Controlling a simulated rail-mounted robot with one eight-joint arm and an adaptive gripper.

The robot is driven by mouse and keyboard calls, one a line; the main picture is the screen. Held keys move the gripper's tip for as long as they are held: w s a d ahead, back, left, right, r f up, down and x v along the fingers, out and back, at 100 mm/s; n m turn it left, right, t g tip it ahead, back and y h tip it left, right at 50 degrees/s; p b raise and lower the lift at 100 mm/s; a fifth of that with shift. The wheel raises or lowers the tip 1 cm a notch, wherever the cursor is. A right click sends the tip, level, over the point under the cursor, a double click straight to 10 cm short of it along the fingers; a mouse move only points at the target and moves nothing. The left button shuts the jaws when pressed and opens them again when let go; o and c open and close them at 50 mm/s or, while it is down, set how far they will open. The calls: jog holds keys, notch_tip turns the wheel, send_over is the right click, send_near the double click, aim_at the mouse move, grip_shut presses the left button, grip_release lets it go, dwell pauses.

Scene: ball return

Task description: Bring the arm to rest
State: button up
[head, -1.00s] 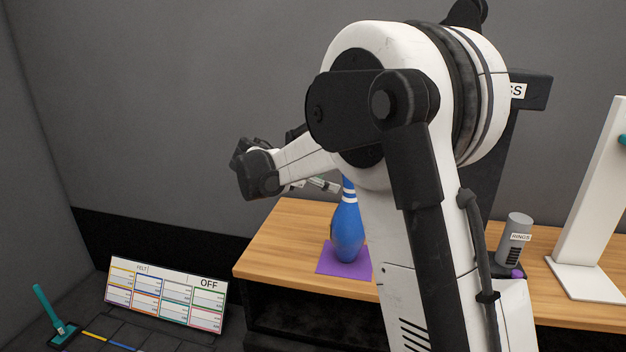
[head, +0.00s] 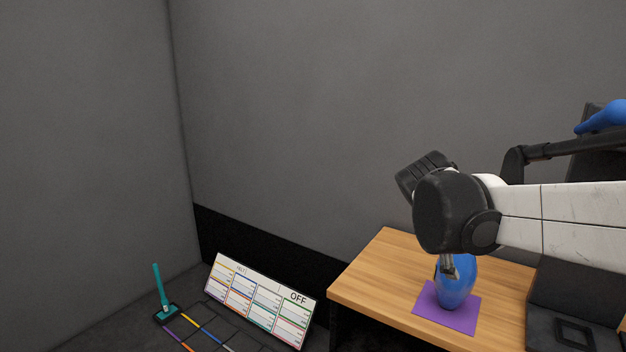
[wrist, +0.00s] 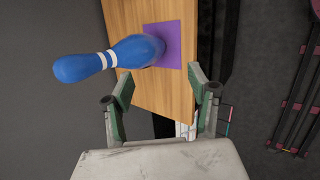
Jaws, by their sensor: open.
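My gripper (wrist: 164,90) is open, with its two green-grey fingers apart and only the wooden table top and its edge showing between them in the wrist view. In the head view my gripper (head: 448,266) is partly hidden below my dark wrist, overlapping the upper part of a blue bowling pin (head: 459,287). The pin, with white neck bands in the wrist view (wrist: 136,50), stands upright on a purple square (head: 432,306) on the wooden table (head: 385,262). The fingers are apart from the pin in the wrist view.
A tilted board marked OFF (head: 262,299) stands low to the left of the table. A teal handle (head: 160,285) on a dark base stands further left. A blue object (head: 604,117) shows at the upper right. Grey walls close off the corner; the space above the table's left end is clear.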

jog(key=s+a+f+m+t+y, duration=0.1)
jog(key=s+a+f+m+y, duration=0.1)
jog(key=s, duration=0.4)
jog(key=s+a+f+m+t+y, duration=0.1)
jog(key=s+a+f+m+y, duration=0.1)
jog(key=s+m, duration=0.3)
jog(key=s+a+f+m+y+b, duration=0.1)
jog(key=s+a+f+m+y, duration=0.1)
jog(key=s, duration=0.6)
jog(key=shift+s+a+f+m+t, duration=0.35)
jog(key=shift+a+f+m, duration=0.5)
jog(key=shift+a+m, duration=0.4)
